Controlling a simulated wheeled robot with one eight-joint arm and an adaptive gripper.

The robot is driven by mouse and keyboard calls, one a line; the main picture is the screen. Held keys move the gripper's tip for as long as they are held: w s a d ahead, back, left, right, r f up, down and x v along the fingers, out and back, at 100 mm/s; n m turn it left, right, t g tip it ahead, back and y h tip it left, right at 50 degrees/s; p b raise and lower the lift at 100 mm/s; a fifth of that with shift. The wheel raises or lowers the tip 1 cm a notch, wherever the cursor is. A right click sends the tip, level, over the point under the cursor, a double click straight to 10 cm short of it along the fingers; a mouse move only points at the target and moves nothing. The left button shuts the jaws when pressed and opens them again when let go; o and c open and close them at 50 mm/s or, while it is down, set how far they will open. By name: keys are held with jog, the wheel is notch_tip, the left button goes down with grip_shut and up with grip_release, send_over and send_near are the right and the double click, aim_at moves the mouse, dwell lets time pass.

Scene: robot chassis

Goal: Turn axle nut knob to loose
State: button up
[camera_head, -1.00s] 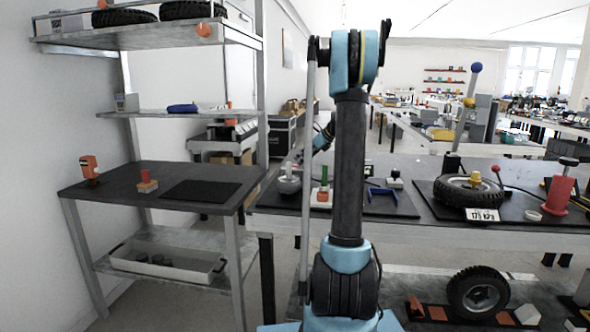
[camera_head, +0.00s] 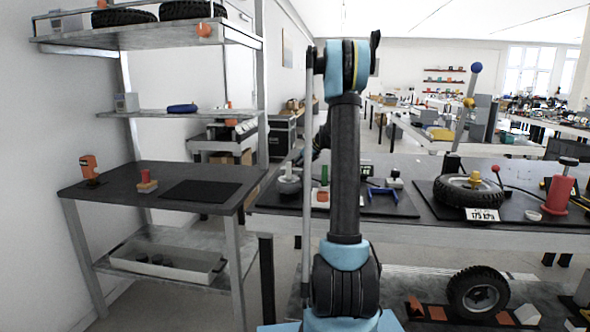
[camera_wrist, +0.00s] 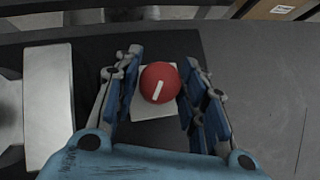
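A round red knob (camera_wrist: 159,84) with a white pointer line shows in the wrist view, seen from above on a pale square plate (camera_wrist: 152,112). The pointer line is slightly tilted, its upper end to the right. My gripper (camera_wrist: 160,62) is open, with one blue finger on each side of the knob. A gap shows between the knob and the left finger; the right finger is close to the knob, and I cannot tell if it touches. In the head view my arm hides the gripper, and I cannot pick out this knob there.
In the wrist view a dark mat (camera_wrist: 262,80) lies around the plate and a light metal block (camera_wrist: 48,105) lies left. In the head view a tyre (camera_head: 450,190), a red jack-like stand (camera_head: 558,192) and a blue holder (camera_head: 382,193) stand on the workbench.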

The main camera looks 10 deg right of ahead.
jog(key=c, duration=0.4)
jog(key=shift+o, duration=0.3)
jog(key=shift+d, duration=0.3)
jog(key=shift+a+n, duration=0.25)
jog(key=shift+n, duration=0.05)
jog(key=n+g, duration=0.1)
jog(key=n, duration=0.1)
jog(key=n+g+y, duration=0.1)
jog(key=n+g, duration=0.1)
jog(key=shift+w+a+n+g+y, duration=0.1)
jog(key=shift+w+n+g+y, duration=0.05)
jog(key=shift+n+g+y, duration=0.15)
jog(key=n+g, duration=0.2)
jog(key=n, duration=0.1)
jog(key=shift+g, duration=0.4)
jog(key=shift+n+g, duration=1.2)
jog(key=shift+n, duration=0.6)
